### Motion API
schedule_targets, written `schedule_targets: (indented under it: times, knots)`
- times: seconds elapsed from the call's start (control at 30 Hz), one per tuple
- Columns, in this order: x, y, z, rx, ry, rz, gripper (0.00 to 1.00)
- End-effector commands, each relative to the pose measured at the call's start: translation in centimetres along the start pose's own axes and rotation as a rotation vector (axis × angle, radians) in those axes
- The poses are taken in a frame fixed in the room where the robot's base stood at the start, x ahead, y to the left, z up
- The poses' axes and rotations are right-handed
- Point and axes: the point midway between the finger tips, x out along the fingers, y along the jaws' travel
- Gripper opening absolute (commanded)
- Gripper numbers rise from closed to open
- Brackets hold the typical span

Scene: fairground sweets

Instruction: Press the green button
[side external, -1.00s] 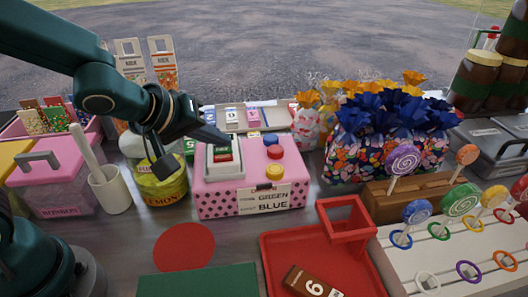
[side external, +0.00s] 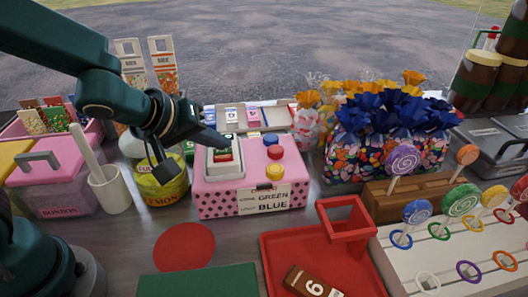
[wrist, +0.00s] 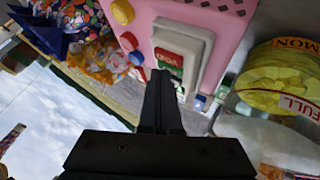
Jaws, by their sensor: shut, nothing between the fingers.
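A pink dotted box (side external: 232,205) stands mid-counter with a label reading GREEN and BLUE. In the wrist view, the red part (wrist: 168,61) carries white letters beside the green. Round blue (side external: 270,140), red (side external: 275,152) and yellow (side external: 274,172) buttons sit to the right. My gripper (side external: 226,141) is shut and empty, its tips close over the panel's far end. I cannot tell whether they touch.
A yellow lemon jar (side external: 163,188) stands left of the box, and a white mortar (side external: 110,189) with a pestle beyond it. Flowery sweet bags (side external: 357,150) stand to the right. A red tray (side external: 276,262) lies in front. A pale tray (side external: 210,117) is behind.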

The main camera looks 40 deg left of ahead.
Motion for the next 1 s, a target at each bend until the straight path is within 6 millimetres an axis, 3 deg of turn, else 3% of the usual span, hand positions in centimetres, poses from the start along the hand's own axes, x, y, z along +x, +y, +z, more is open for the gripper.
schedule_targets:
  times: [0.77,1.0]
  knots:
    - [-1.1,0.8,-0.9,-0.001,0.002,0.000,0.00]
    - [-2.5,1.8,-2.0,-0.004,0.007,0.000,0.00]
